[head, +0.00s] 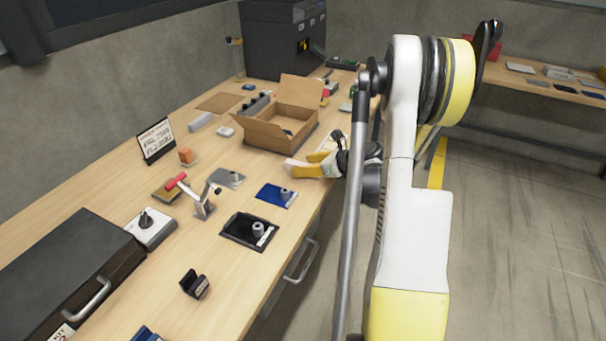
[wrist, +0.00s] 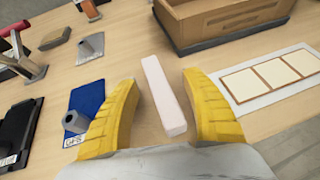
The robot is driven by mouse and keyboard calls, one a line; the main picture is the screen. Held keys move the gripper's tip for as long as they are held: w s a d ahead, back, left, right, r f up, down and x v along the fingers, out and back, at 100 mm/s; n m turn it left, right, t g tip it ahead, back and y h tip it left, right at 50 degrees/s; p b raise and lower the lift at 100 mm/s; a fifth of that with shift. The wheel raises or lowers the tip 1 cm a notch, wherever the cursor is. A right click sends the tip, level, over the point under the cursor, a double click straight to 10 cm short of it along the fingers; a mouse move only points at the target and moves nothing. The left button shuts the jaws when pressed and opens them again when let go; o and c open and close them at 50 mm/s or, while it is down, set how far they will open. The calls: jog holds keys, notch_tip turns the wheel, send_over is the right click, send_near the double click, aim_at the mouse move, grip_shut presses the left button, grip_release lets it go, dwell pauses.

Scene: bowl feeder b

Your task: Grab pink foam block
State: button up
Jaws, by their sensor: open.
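The pink foam block (wrist: 165,98) is a long, pale pink bar in the wrist view. It lies lengthwise between the two yellow fingers of my gripper (wrist: 163,112), with a gap of table showing on each side. My gripper is open and does not visibly touch the block. In the head view my gripper (head: 306,166) is at the table's right edge, in front of the cardboard box. The block is hard to make out there, a pale patch by the fingertips at most.
An open cardboard box (head: 262,133) stands just beyond. A white card with three panels (wrist: 272,75) lies right of my gripper. A blue mat (head: 268,194) with a grey part and a black tray (head: 238,231) lie to the left.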

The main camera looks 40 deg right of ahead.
jog(key=shift+w, duration=0.1)
jog(key=c, duration=1.2)
jog(key=shift+r, duration=0.1)
